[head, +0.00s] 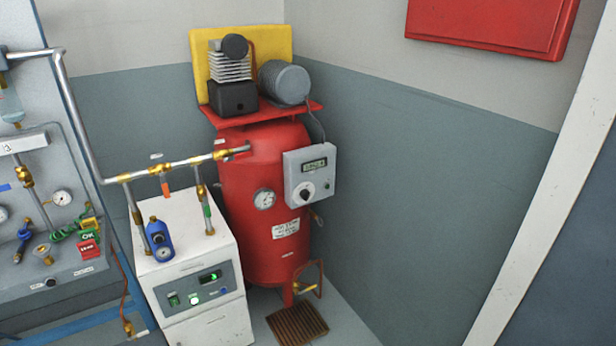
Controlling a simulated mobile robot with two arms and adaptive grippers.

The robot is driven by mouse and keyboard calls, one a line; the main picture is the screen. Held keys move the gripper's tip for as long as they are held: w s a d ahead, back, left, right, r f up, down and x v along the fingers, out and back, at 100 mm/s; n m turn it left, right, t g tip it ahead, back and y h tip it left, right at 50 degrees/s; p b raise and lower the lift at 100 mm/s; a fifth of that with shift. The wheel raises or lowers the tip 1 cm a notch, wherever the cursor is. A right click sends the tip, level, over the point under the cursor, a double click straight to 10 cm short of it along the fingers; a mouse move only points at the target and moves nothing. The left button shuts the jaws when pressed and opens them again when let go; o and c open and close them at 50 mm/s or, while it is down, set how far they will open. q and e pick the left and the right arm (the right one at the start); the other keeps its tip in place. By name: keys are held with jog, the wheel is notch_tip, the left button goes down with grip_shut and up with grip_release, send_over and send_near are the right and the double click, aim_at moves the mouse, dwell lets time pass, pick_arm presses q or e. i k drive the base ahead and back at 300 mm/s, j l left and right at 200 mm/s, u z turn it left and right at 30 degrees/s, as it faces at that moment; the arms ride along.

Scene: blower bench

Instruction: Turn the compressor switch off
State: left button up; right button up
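The compressor (262,215) is a red upright tank with a pump and a grey motor on top, standing in the corner. A grey control box (324,166) is fixed to its right front. The box carries a small dark display and, below it, a round switch knob (307,190) with a dark centre. The knob's exact setting is too small to tell. Neither of my grippers is in the head view.
A white dryer cabinet (186,250) stands left of the compressor, with pipes (180,166) running above it. A bench panel with gauges (62,268) is at far left. A brown grate (297,324) lies on the floor. A red wall box (490,22) hangs upper right.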

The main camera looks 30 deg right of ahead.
aim_at(305, 194)
jog(key=z, duration=1.25)
